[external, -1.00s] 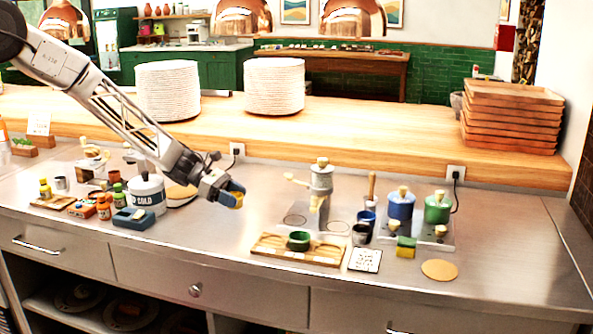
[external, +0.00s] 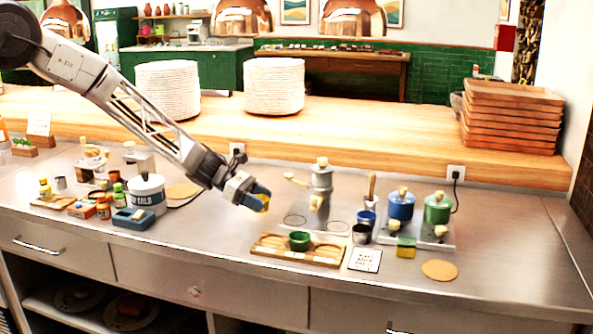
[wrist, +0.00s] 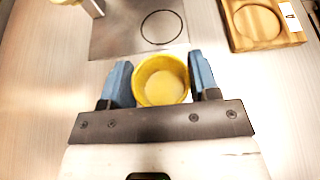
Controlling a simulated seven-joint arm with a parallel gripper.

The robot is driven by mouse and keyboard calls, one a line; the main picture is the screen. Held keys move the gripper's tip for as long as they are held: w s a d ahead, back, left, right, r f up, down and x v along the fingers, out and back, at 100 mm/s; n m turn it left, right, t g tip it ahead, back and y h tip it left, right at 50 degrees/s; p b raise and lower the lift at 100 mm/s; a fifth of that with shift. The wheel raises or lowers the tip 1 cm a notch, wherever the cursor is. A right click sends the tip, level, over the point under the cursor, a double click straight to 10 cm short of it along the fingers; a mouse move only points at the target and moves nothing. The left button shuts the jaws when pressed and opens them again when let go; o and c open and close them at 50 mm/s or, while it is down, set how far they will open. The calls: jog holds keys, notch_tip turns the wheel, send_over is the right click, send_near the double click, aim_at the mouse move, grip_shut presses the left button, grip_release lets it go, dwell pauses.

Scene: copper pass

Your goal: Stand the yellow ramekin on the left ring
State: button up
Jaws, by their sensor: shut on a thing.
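My gripper (external: 260,196) is shut on the yellow ramekin (wrist: 161,80), with one blue finger on each side of it. In the wrist view the ramekin is upright and looks empty inside. It shows small between the fingers in the external view (external: 265,203), held above the counter. The left ring (external: 294,220) is a dark outline on a grey plate, left of the grinder, and is bare. It lies just ahead of the ramekin in the wrist view (wrist: 161,27). A second ring (external: 338,226) lies right of the grinder.
The grey grinder (external: 321,183) stands between the rings, its handle reaching left. A wooden board (external: 263,248) with a green ramekin (external: 299,241) lies in front. Dark cups (external: 361,233) and blue and green canisters (external: 401,206) stand to the right. Clear counter lies left of the rings.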

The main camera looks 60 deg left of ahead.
aim_at(295, 220)
jog(key=w+d, duration=0.4)
jog(key=shift+d, duration=0.15)
jog(key=shift+w+d, duration=0.15)
jog(key=shift+w, duration=0.05)
jog(key=shift+x, duration=2)
jog(key=shift+d, duration=0.1)
jog(key=shift+f, duration=0.15)
jog(key=o, duration=0.9)
